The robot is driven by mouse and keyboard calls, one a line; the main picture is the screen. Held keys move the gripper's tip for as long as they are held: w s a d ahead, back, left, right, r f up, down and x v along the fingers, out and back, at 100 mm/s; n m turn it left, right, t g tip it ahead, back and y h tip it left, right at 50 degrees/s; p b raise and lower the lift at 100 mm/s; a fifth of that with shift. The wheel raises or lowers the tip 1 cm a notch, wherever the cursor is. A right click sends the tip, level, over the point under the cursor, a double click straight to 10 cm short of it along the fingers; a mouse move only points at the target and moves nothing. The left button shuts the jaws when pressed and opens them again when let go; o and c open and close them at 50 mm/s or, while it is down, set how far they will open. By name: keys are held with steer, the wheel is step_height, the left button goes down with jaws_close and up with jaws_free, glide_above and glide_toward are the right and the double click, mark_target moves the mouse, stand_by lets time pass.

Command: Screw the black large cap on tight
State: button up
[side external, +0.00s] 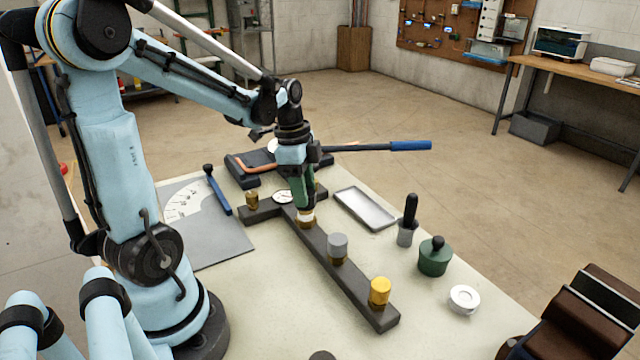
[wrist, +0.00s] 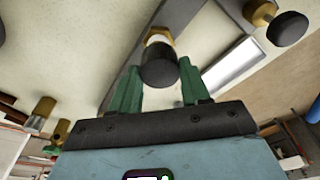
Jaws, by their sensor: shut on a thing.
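The black large cap (wrist: 158,68) sits between the two green fingers of my gripper (wrist: 158,76) in the wrist view. My gripper is shut on it. Just beyond the cap are a white band and a brass fitting (wrist: 160,34), in line with the cap. In the side external view my gripper (side external: 305,210) points down at the brass fitting (side external: 306,222) on the dark bar (side external: 318,239). The cap itself is hidden by the fingers there. How far the cap is seated on the thread cannot be told.
A grey cap (side external: 337,244) and a yellow cap (side external: 380,290) stand on the same bar. A metal tray (side external: 365,208), black-handled tool (side external: 408,222), green pot (side external: 435,260) and white ring (side external: 463,299) stand to the right. A blue-handled bar (side external: 385,147) lies behind.

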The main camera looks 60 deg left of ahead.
steer(key=shift+f, duration=0.8)
stand_by(0.4)
steer(key=o, duration=1.1)
steer(key=shift+o, duration=0.2)
step_height(320, 180, up, 12)
steer(key=s+a, duration=0.1)
steer(key=shift+s+a, duration=0.15)
steer(key=shift+c, duration=0.4)
